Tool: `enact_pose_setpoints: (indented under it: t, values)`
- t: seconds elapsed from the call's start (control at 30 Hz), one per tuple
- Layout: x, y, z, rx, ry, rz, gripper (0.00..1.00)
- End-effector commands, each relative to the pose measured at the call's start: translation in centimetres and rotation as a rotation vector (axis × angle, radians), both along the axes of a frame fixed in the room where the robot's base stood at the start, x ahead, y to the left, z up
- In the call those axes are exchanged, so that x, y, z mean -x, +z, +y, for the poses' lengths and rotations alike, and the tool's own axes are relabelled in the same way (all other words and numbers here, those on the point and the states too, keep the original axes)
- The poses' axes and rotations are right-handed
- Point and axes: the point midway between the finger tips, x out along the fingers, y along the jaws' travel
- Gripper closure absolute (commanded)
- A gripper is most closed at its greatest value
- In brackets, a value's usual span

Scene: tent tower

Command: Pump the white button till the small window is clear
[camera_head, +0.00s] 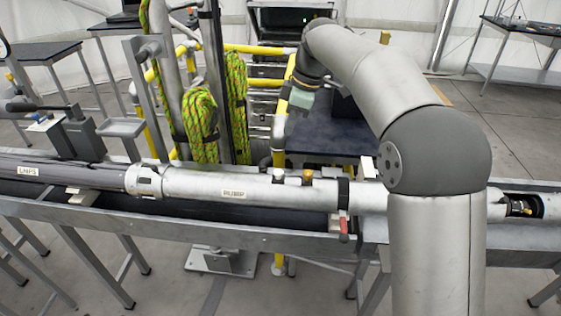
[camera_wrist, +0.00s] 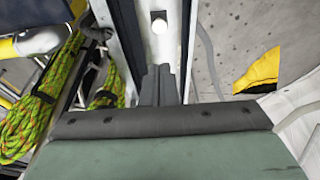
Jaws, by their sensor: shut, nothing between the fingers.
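In the wrist view a small round white knob (camera_wrist: 159,23), which looks like the white button, sits on a pale metal strip straight beyond my fingertips. My gripper (camera_wrist: 159,72) is shut and empty, with a visible gap to the knob. In the head view my gripper (camera_head: 296,108) hangs above and behind the long silver tube (camera_head: 215,185), beside a yellow post; its fingertips are hard to make out. A small pale fitting (camera_head: 278,174) and a brass fitting (camera_head: 308,176) stand on top of the tube. I cannot make out the small window in either view.
The tube lies in a long metal trough (camera_head: 180,227). Yellow pipe railing (camera_head: 279,130) and green rope coils (camera_head: 200,125) stand behind it, left of my gripper. A black strap with a red handle (camera_head: 344,226) crosses the tube. A yellow object (camera_wrist: 257,72) lies right in the wrist view.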

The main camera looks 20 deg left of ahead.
Motion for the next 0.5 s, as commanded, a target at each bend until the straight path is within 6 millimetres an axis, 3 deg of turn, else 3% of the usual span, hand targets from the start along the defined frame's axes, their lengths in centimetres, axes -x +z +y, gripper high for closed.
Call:
enact_pose_setpoints:
  t: [0.5]
  values:
    - [0.5, -9.8, 2.3, 0.002, 0.001, 0.004, 1.0]
